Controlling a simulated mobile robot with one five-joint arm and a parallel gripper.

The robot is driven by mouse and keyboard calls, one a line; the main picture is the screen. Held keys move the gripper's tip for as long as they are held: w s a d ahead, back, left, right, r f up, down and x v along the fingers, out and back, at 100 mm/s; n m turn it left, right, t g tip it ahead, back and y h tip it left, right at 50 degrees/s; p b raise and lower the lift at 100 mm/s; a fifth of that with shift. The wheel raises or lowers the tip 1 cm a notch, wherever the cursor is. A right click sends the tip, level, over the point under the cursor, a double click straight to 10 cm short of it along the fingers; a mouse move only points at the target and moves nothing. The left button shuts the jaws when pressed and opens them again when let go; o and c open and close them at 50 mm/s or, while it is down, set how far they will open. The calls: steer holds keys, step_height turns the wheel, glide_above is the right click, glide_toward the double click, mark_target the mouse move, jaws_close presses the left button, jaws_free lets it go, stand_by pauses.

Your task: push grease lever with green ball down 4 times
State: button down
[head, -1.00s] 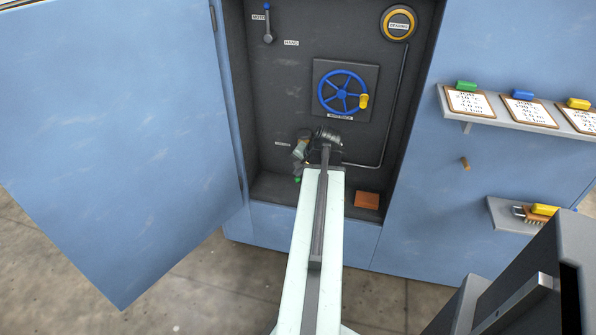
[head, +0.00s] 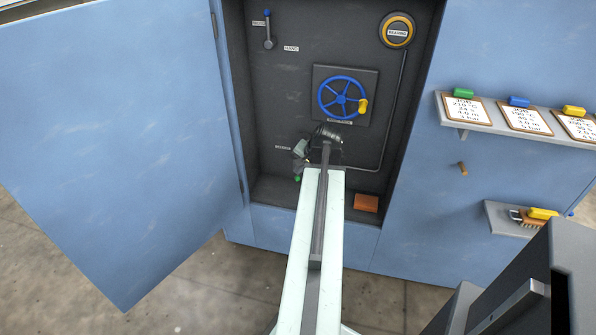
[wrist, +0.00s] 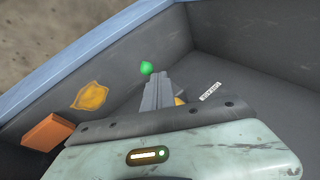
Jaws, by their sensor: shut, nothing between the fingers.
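The green ball (wrist: 147,68) of the grease lever shows in the wrist view, right at the tips of my gripper (wrist: 157,82). The fingers are shut with nothing between them. The tips overlap or sit very close to the ball; I cannot tell whether they touch. In the head view the green ball (head: 297,178) is small and low in the open cabinet, just below my gripper (head: 298,165). My arm and wrist hide most of the lever and its pivot.
The open cabinet holds a blue handwheel (head: 342,94) with a yellow knob, a yellow-ringed dial (head: 397,30), a blue-tipped lever (head: 268,30) and an orange-brown block (head: 366,202). The blue door (head: 110,130) stands open on the left. Shelves (head: 495,113) with clipboards are on the right.

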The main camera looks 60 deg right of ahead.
steer(key=shift+w+d+r+p, duration=0.1)
steer(key=shift+d+r+p, duration=0.1)
steer(key=shift+r+p, duration=0.25)
steer(key=shift+d+r+p, duration=0.2)
steer(key=shift+r+p, duration=0.15)
steer(key=shift+r, duration=0.2)
steer(key=r+p, duration=0.1)
steer(key=d+r+p, duration=0.1)
steer(key=r+p, duration=0.2)
steer(key=shift+w+d+r+p, duration=0.25)
steer(key=shift+d+r+p, duration=0.05)
steer(key=shift+p, duration=0.05)
steer(key=shift+r, duration=0.1)
stand_by(1.9)
step_height(320, 180, up, 4)
steer(key=d+p, duration=0.1)
steer(key=p, duration=0.3)
steer(key=a+f+b, duration=0.1)
steer(key=f+b, duration=0.5)
steer(key=a+f+b, duration=0.1)
steer(key=f+b, duration=0.1)
steer(key=f, duration=0.1)
steer(key=shift+s+a+b, duration=0.25)
steer(key=shift+a+b, duration=0.1)
steer(key=shift+b, duration=0.05)
stand_by(1.5)
steer(key=shift+a+f+b, duration=0.1)
steer(key=shift+f+b, duration=0.25)
